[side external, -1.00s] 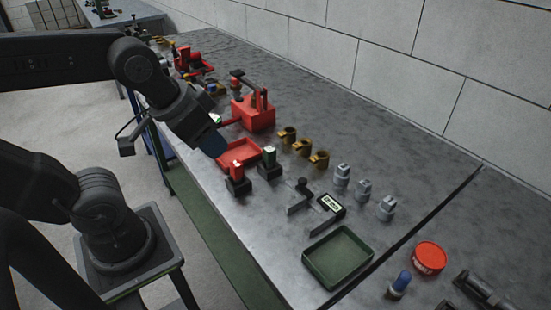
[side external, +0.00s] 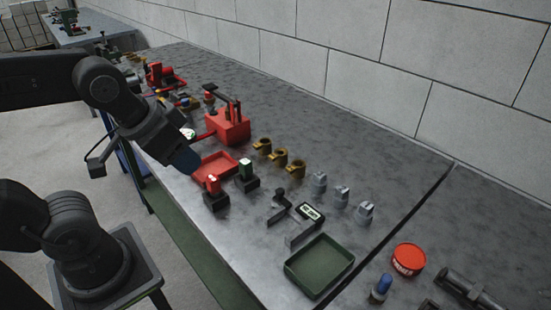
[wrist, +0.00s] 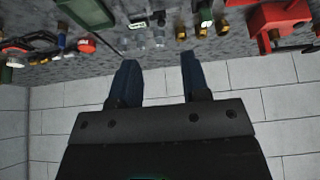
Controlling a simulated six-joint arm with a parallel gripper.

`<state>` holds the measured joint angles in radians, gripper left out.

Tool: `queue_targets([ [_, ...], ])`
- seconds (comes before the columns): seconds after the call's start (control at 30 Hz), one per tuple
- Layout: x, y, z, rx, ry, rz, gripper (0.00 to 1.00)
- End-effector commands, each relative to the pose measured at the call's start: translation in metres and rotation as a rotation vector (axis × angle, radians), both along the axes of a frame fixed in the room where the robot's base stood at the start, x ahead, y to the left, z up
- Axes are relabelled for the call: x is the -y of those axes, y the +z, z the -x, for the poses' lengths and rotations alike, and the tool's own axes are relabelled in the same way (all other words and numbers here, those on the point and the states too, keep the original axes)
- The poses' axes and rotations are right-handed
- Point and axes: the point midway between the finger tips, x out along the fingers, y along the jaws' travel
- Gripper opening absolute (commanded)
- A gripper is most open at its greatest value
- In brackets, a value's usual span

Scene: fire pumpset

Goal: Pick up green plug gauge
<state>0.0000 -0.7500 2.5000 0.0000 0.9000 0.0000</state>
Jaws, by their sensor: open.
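The green plug gauge (side external: 246,168) stands upright in a black block on the metal bench, beside a red gauge (side external: 213,184) in a similar block. In the wrist view a green-topped piece (wrist: 206,15) at the top edge looks like the same gauge. My gripper (side external: 187,160) is in the air near the front edge of the red tray, left of the gauges and apart from them. The wrist view shows its two blue fingers (wrist: 159,75) spread with nothing between them.
A red tray (side external: 199,170) and a red box (side external: 229,127) are behind the gauges. Brass fittings (side external: 279,156), grey fittings (side external: 341,196), a gauge with a display (side external: 311,212) and a green tray (side external: 290,268) are to the right. A block wall (side external: 350,60) lines the bench's back.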

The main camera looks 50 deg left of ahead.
Motion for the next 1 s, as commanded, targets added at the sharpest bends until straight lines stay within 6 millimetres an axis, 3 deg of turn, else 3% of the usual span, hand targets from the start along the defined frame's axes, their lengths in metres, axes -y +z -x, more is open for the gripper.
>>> queue_targets([
  [0.47,0.0,0.0,0.0,0.0,0.0,0.0,0.43],
  [0.67,0.0,0.0,0.0,0.0,0.0,0.0,0.59],
  [1.0,-0.0022,0.0024,-0.008,-0.02,-0.047,-0.03,0.6],
])
